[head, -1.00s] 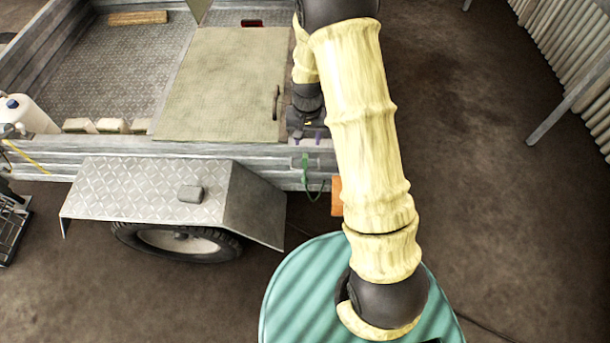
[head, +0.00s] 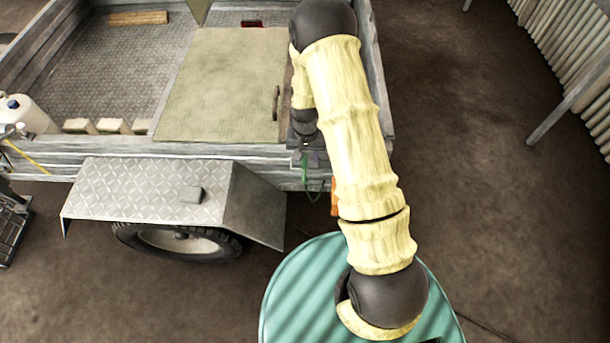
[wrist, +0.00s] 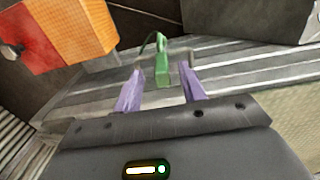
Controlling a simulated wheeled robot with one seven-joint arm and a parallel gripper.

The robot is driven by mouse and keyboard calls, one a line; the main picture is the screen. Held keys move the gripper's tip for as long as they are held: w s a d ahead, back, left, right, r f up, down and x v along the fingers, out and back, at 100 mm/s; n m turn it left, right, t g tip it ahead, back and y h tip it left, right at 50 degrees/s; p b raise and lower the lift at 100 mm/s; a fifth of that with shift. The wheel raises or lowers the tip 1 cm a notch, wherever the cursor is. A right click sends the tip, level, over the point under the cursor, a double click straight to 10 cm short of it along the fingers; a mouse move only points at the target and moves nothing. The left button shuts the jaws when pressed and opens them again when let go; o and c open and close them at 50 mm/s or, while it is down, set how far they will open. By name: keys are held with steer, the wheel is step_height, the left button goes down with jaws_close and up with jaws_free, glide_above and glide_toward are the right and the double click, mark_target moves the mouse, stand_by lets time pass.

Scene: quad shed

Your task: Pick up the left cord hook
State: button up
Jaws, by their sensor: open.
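The green cord hook (wrist: 162,58) sits on the trailer's side rail in the wrist view, with a thin cord looping from it to the left. In the head view the green hook (head: 305,172) hangs on the outer side wall, just below my gripper. My gripper (wrist: 162,80) has two purple fingers that stand apart, one on each side of the hook in the picture. Nothing is held between them. I cannot tell how far the fingertips are from the hook. A second cord hook cannot be made out clearly.
An orange and red lamp (wrist: 78,32) is left of the hook in the wrist view. The trailer's wall (head: 200,150), a tread-plate mudguard (head: 140,190) and a wheel (head: 180,243) are nearby. A flat lid (head: 220,85) covers part of the bed. The floor at right is mostly clear.

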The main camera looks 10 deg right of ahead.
mark_target(305, 162)
steer(key=shift+a+f, duration=0.15)
steer(key=shift+f, duration=1.65)
jaws_close()
